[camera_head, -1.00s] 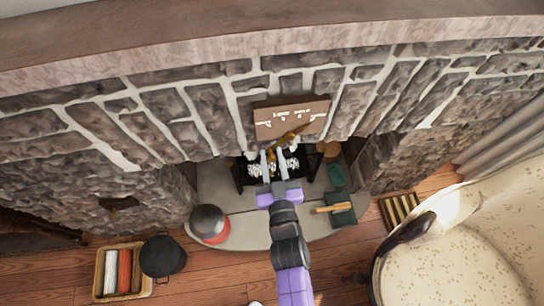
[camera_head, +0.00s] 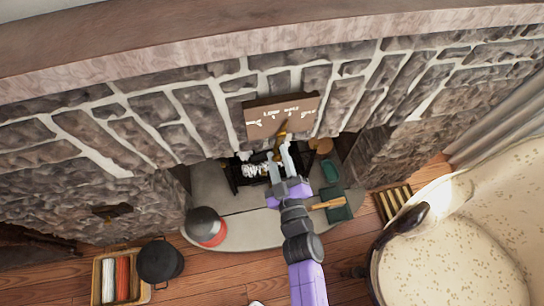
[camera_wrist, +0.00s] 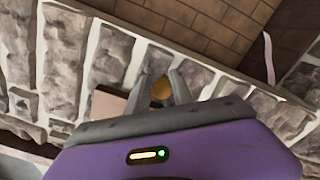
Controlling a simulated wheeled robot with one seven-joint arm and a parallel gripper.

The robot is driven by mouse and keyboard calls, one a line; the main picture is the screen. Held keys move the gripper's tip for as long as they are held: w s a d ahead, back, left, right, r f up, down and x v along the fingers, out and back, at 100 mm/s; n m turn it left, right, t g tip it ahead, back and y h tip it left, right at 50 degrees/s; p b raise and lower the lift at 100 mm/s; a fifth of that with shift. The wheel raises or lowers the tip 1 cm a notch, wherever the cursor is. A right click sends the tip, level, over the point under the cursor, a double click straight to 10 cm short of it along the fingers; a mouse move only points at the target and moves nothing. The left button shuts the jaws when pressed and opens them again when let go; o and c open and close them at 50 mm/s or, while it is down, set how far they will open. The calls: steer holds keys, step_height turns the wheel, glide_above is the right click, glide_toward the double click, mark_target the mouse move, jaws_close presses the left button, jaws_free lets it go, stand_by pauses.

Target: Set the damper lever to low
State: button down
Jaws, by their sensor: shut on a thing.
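The damper lever (camera_head: 282,129) is a thin brass-coloured arm in front of a brown plate with white lettering (camera_head: 262,118) on the stone fireplace. The lettering is too small to read surely. The lever stands nearly upright, leaning a little right, over the right-middle part of the plate. My gripper (camera_head: 279,157) reaches up from below and is shut on the lever's lower end. In the wrist view, a rounded brass knob (camera_wrist: 161,91) sits between the two grey fingers. The fingers and my wrist hide part of the lever and plate.
A dark grate with white logs (camera_head: 250,171) is behind my gripper. On the hearth stand a grey-and-red round pot (camera_head: 206,226) at left and a green box with a wooden handle (camera_head: 338,212) at right. A basket (camera_head: 98,280), black pot (camera_head: 160,261) and cream armchair (camera_head: 450,250) flank it.

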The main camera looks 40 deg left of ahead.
steer(key=shift+w+d+r+n, duration=0.1)
steer(key=shift+w+d+n, duration=0.25)
steer(key=shift+n, duration=0.5)
steer(key=shift+w+d+r+n, duration=0.1)
steer(key=shift+w+d+n, duration=0.2)
steer(key=shift+n, duration=0.5)
steer(key=shift+w+d+r+n, duration=0.15)
steer(key=shift+w+n, duration=0.25)
steer(key=shift+n, duration=0.45)
steer(key=shift+d+f, duration=0.1)
steer(key=c, duration=1.2)
jaws_free()
steer(key=shift+w+d, duration=0.1)
steer(key=shift+f, duration=0.1)
steer(key=shift+p+v, duration=0.75)
steer(key=shift+v, duration=3.15)
steer(key=shift+c, duration=0.4)
